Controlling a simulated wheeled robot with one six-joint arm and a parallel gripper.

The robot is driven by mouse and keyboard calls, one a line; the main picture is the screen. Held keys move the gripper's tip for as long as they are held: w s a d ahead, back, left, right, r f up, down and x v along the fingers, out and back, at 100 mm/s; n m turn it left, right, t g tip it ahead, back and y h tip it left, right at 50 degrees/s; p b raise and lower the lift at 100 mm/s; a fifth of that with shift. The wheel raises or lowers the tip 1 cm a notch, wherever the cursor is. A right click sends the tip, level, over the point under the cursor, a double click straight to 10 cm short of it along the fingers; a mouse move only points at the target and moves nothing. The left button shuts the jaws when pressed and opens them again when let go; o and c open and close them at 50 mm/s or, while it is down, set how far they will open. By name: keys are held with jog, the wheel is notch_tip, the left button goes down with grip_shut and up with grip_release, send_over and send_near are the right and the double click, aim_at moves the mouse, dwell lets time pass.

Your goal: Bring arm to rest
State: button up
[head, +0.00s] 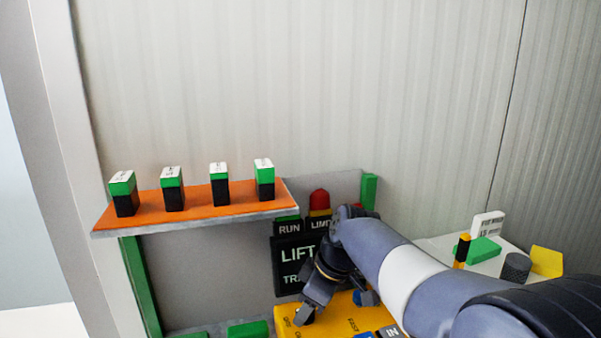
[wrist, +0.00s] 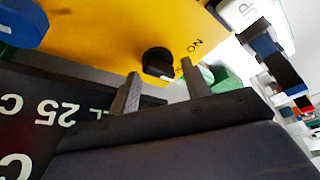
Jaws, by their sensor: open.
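My gripper (head: 316,304) is at the yellow control panel (head: 290,329) in the lower middle of the head view, in front of the dark LIFT sign (head: 291,254). In the wrist view my gripper (wrist: 163,82) shows two grey fingers spread apart with nothing between them. A black rotary knob (wrist: 158,64) on the yellow panel (wrist: 110,30) lies just past the fingertips, near the printed word ON. I cannot tell whether a finger touches the knob. My arm reaches in from the lower right of the head view and hides part of the sign and panel.
An orange shelf (head: 148,203) at left holds several black blocks with green and white tops. A red dome (head: 319,198) stands behind my wrist. A white surface at right carries a green block (head: 477,250), a dark cylinder (head: 515,267) and a yellow piece (head: 547,261).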

jog(key=shift+n+g, duration=0.3)
jog(key=shift+n, duration=0.5)
jog(key=p+v, duration=0.1)
jog(key=v, duration=1)
jog(key=shift+d+f, duration=0.1)
